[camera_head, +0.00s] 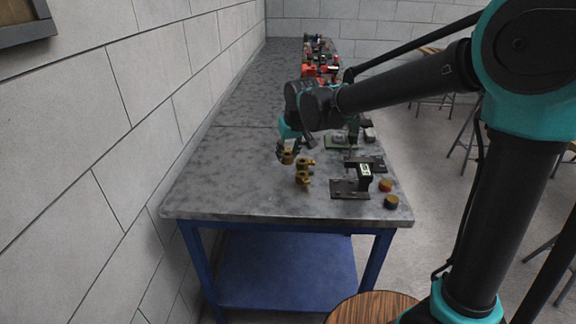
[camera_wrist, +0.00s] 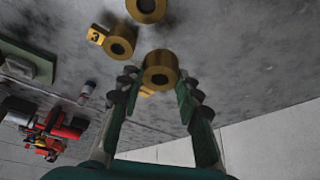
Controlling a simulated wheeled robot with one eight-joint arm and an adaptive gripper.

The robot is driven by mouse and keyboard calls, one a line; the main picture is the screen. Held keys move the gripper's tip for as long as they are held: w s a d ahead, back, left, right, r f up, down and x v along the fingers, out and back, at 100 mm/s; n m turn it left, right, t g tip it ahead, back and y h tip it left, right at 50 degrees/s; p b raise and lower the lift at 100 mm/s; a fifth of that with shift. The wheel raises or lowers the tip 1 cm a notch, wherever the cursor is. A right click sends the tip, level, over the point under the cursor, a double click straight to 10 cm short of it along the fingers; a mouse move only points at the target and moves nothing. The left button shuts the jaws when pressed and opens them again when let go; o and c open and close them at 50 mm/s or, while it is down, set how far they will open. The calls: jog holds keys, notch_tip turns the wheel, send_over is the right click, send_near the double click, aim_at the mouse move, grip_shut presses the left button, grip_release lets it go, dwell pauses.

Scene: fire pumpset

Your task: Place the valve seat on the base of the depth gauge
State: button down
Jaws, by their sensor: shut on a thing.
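My gripper (camera_head: 284,149) is at the left part of the grey table, its fingers pointing down. In the wrist view, my gripper (camera_wrist: 159,84) is shut on a brass ring-shaped valve seat (camera_wrist: 160,61), with one finger on each side. The held valve seat (camera_head: 287,158) is partly hidden by the fingers in the head view. I cannot tell its exact height above the table. A flat green base (camera_head: 338,142), probably the depth gauge's, lies farther back to the right, partly hidden by my arm. This green base (camera_wrist: 28,62) also shows at the left of the wrist view.
Two more brass parts (camera_head: 304,172) stand just right of my gripper. A dark metal fixture (camera_head: 352,187) and two small round pieces (camera_head: 389,193) are near the right edge. Red parts (camera_head: 320,72) crowd the far end. The table's front-left area is clear; a wall borders its left.

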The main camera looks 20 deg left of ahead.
aim_at(288, 163)
jog(key=shift+f, duration=2.45)
jog(key=shift+f, duration=0.1)
jog(key=c, duration=1.3)
grip_release()
jog(key=shift+c, duration=0.2)
